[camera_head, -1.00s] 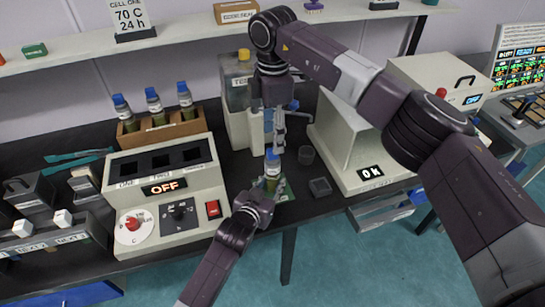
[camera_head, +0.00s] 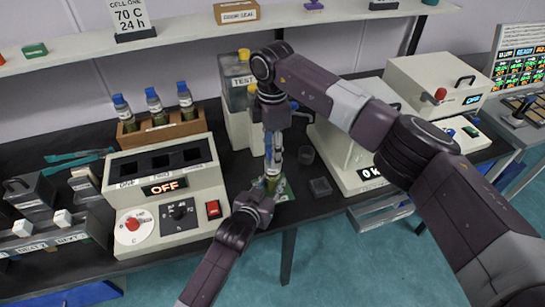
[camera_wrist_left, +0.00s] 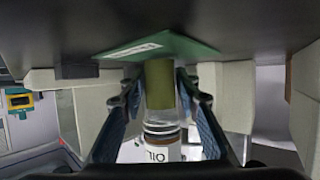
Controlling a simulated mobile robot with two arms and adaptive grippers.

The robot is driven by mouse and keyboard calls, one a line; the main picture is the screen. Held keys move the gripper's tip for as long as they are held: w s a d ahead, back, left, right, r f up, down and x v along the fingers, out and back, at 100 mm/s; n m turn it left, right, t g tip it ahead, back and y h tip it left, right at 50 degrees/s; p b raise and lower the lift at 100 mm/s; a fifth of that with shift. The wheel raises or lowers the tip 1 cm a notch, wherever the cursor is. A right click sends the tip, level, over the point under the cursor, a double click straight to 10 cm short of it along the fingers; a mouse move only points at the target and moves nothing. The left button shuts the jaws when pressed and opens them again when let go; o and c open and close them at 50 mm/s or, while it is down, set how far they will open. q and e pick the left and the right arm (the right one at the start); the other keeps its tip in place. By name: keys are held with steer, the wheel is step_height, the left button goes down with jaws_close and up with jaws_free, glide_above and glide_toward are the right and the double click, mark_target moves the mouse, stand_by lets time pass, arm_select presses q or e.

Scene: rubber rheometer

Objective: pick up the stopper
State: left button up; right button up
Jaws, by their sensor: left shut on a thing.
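The bottle (camera_head: 271,183) stands upright on a small green mat (camera_head: 286,193) near the front of the bench. My left gripper (camera_head: 264,194) is shut on it from the front. In the left wrist view the bottle (camera_wrist_left: 160,85) shows an olive lower part, a clear band and a label, between the two fingers of my left gripper (camera_wrist_left: 157,80). My right gripper (camera_head: 273,160) points straight down over the bottle's top. It hides the bottle's blue stopper, and I cannot tell whether its fingers are closed on it.
A heater box reading OFF (camera_head: 165,200) stands close on the left, with several blue-capped bottles (camera_head: 154,107) in a wooden rack behind. A clear cup (camera_head: 306,155) and a small dark tray (camera_head: 320,187) lie right of the bottle. A cream machine (camera_head: 345,150) stands further right.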

steer(key=c, duration=0.5)
steer(key=shift+r, duration=0.1)
steer(key=shift+r, duration=7.45)
arm_select(q)
steer(key=o, duration=1.4)
steer(key=shift+c, duration=0.2)
